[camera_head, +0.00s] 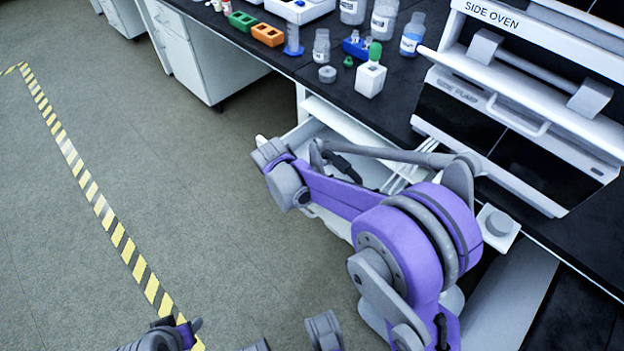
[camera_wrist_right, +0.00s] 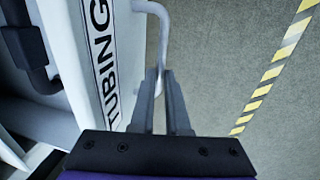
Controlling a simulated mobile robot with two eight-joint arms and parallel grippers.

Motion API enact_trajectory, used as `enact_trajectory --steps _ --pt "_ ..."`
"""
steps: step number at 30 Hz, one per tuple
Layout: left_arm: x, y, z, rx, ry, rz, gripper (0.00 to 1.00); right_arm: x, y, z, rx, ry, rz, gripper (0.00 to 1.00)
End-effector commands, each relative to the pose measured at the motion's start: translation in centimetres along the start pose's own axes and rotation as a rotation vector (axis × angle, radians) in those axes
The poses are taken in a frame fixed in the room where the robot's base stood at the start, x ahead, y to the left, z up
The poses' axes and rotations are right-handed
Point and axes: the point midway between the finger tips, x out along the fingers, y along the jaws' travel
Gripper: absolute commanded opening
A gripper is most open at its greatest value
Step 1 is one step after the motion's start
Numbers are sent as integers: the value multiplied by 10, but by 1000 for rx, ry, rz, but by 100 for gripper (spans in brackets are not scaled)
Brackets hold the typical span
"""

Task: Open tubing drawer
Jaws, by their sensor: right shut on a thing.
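The tubing drawer's white front (camera_wrist_right: 75,50), labelled "TUBING", fills the left of the right wrist view. Its white bar handle (camera_wrist_right: 150,7) curves out from the front. My right gripper (camera_wrist_right: 161,78) is shut on this handle, with a finger on either side of it. In the head view the drawer (camera_head: 312,132) stands pulled out from under the black bench, with pale tubing visible inside. My purple right arm covers much of the drawer, and its fingertips are hidden there. Some of my arm parts show at the bottom edge, but no left gripper fingers can be made out.
The side oven (camera_head: 525,75) stands on the black bench (camera_head: 420,70) at the right. The grey floor (camera_head: 130,130) left of the drawer is clear, with a striped yellow line.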

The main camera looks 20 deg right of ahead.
Motion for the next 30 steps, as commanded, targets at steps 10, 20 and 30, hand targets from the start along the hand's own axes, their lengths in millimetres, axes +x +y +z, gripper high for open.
enact_trajectory --steps 10,20,30 --pt "-8 0 -2 0 2 0 50 -20 -94 0 -6 1 -1 0" --pt "-11 0 -3 0 4 0 50 -30 -149 0 -2 1 -1 0" --pt "-12 0 -3 0 4 0 50 -33 -165 0 0 0 0 0"
